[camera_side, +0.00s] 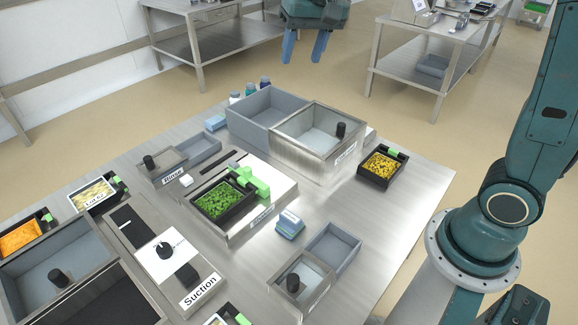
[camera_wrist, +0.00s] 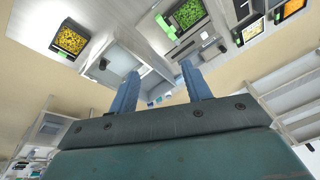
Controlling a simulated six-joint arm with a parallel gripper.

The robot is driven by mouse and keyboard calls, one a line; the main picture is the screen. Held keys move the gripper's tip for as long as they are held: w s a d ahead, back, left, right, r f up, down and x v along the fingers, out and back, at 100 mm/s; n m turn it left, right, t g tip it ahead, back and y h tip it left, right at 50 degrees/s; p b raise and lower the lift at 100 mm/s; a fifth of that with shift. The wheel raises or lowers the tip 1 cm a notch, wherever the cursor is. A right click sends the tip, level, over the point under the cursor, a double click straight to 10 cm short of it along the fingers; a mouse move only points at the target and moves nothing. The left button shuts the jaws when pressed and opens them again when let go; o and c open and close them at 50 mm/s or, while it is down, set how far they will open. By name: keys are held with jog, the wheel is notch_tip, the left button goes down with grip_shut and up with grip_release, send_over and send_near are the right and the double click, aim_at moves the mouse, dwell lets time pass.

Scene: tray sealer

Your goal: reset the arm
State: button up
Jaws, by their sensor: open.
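My gripper (camera_side: 305,45) hangs at the top of the side view, above and beyond the far edge of the steel table (camera_side: 408,190). Its two blue fingers are apart with nothing between them. In the wrist view my gripper (camera_wrist: 157,88) also shows open and empty, with the table far off past the fingertips. It touches nothing.
A black tray of green food (camera_side: 218,200) sits in the middle station. A black tray of yellow food (camera_side: 380,167) stands at the right. Steel-fronted bins (camera_side: 318,145), a suction station (camera_side: 165,255) and blue packets (camera_side: 289,224) share the table. Air around my gripper is clear.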

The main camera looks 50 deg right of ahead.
jog(key=s+f+n+t, duration=0.1)
jog(key=s+n, duration=0.4)
jog(key=s, duration=1.9)
jog(key=shift+f+t, duration=0.4)
jog(key=shift+t, duration=0.3)
